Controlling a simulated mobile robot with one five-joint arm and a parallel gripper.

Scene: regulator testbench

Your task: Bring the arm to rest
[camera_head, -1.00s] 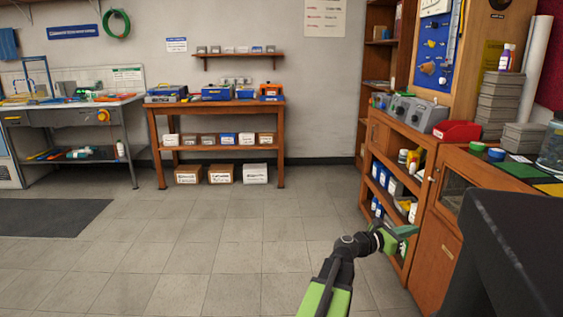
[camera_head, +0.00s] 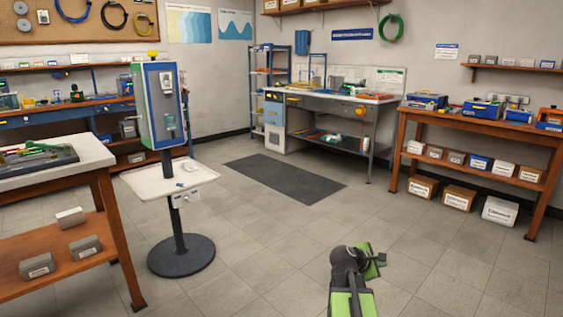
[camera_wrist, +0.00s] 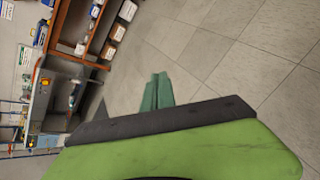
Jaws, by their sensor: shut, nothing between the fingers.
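My arm, green and black, shows at the bottom right of the middle in the head view. My gripper (camera_head: 376,262) is at its end, over open floor and apart from all furniture. In the wrist view the green fingers of my gripper (camera_wrist: 157,92) are together with nothing between them. The wrist picture is tilted, with the shelves and bench at its upper left.
A stand with a blue panel and white tray (camera_head: 202,176) is left of the arm. A wooden table (camera_head: 92,170) is at the left edge. A workbench (camera_head: 330,105) and wooden shelf table (camera_head: 470,125) stand behind. The floor around a dark mat (camera_head: 285,178) is clear.

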